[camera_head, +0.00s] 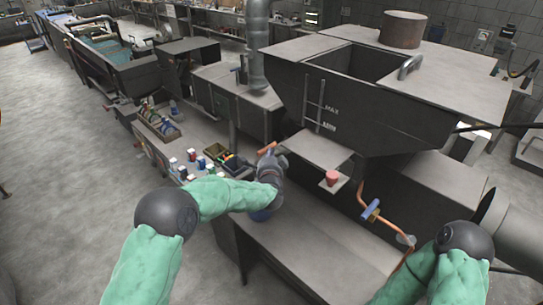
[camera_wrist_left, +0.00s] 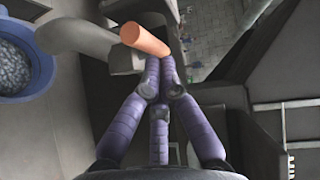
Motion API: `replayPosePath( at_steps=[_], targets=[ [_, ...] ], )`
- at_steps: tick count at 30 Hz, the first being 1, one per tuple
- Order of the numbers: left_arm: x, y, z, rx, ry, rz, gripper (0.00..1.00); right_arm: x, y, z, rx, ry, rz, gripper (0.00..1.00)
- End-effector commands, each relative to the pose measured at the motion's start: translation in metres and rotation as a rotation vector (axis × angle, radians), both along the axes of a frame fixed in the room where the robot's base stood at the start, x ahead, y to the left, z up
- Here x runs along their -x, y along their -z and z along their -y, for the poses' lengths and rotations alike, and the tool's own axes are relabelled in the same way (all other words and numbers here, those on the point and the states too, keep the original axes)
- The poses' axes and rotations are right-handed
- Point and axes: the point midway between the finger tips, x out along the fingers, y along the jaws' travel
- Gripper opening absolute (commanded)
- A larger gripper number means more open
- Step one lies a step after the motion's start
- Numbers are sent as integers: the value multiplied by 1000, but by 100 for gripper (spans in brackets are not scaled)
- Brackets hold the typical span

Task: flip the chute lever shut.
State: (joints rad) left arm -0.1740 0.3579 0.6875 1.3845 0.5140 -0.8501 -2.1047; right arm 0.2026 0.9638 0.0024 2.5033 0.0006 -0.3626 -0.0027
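The chute lever has an orange cylindrical grip (camera_head: 267,147) and sits beside the front of the dark hopper. In the left wrist view its orange grip (camera_wrist_left: 143,38) lies across a grey curved arm. My left gripper (camera_head: 272,168) is right by the lever. In the left wrist view the purple fingers of my left gripper (camera_wrist_left: 160,68) converge, tips together, at the near end of the orange grip. They look shut, with nothing seen between them. Whether they touch the grip is unclear. My right gripper is not visible.
The dark hopper (camera_head: 375,95) stands behind, with a small shelf holding a red cup (camera_head: 332,178). A blue bucket of grey pellets (camera_wrist_left: 45,75) is below. A copper pipe with a blue valve handle (camera_head: 371,209) is to the right. The bench top (camera_head: 310,245) is largely clear.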

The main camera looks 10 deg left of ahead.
Motion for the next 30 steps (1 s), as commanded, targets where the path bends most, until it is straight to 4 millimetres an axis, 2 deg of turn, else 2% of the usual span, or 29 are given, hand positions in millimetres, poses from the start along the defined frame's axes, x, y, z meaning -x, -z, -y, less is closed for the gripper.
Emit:
replayPosePath(
  at_steps=[30],
  targets=[
    [0, 1, -8, 0, 104, 0, 0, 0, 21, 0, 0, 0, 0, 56]
  ],
)
